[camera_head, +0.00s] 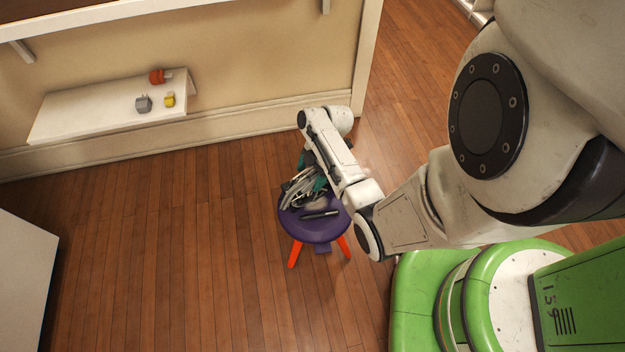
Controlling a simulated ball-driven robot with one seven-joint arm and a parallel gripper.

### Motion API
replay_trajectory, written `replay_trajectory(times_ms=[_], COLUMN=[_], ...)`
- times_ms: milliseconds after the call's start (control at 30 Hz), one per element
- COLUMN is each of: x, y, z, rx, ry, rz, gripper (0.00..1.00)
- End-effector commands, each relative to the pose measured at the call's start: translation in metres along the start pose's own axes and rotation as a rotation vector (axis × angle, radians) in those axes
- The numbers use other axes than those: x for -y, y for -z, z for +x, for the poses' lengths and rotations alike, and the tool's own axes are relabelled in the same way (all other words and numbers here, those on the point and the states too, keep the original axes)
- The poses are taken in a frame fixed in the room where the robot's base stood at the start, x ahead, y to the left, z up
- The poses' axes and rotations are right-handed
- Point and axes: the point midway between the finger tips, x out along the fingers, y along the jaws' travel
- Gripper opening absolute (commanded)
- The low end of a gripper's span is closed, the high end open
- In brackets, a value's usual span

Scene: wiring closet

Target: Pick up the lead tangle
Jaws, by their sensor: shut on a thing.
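The lead tangle (298,190) is a bundle of grey and white looped cables. It is at the top of a small purple stool (318,230) with orange legs. My gripper (308,170) is at the tangle, reaching in from above, and is shut on it. My arm's last links hide most of the fingers and part of the tangle. I cannot tell whether the tangle is clear of the seat. Something teal (321,184) shows beside the tangle. A dark, bar-shaped item (320,214) lies on the front of the seat.
A low white wall shelf (80,112) at the left holds an orange-red item (157,76), a grey block (143,103) and a small yellow item (169,99). A white surface (22,285) stands at the lower left. The wooden floor between is clear.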

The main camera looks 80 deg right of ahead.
Motion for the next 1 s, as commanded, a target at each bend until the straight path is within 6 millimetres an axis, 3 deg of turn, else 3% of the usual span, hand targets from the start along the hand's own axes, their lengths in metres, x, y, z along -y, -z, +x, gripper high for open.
replay_trajectory(times_ms=[367,600,867,1000], x=[-0.001,0.002,0.049,0.084], y=[0.003,0.016,0.043,0.051], z=[-0.007,-0.036,-0.086,-0.096], rx=[0.000,0.000,0.000,-0.001], ry=[-0.001,-0.002,-0.001,0.001], rz=[-0.001,-0.002,-0.001,-0.001], gripper=[0.24,0.24,0.24,0.24])
